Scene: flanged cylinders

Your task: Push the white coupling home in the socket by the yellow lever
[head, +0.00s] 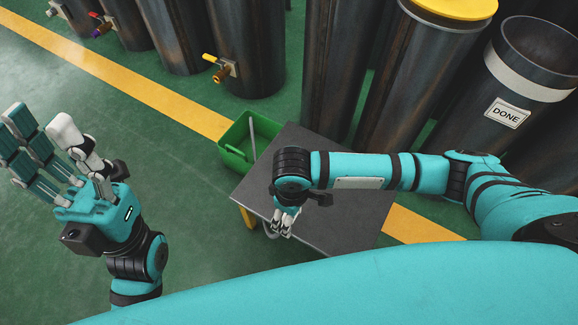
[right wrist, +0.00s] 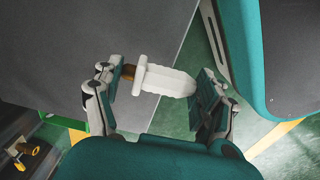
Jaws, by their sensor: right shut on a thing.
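The white coupling (right wrist: 168,80) shows in the right wrist view, with a flange and a brass-coloured end pointing left. My right gripper (right wrist: 155,88) is shut on it, with fingers at both ends. In the head view my right gripper (head: 284,222) is over the front-left part of the table, and the coupling cannot be made out there. The yellow lever (head: 210,58) sits by a brass socket (head: 221,75) on a dark cylinder at the top, well away from my right gripper. My left gripper (head: 75,160) is open and empty at the left, fingers spread.
The grey table (head: 345,205) has a clear top. A green bin (head: 236,155) stands at its back-left edge. Other dark cylinders with fittings stand at upper left. A cylinder with a yellow top (head: 455,8) and one labelled DONE (head: 507,113) stand at right.

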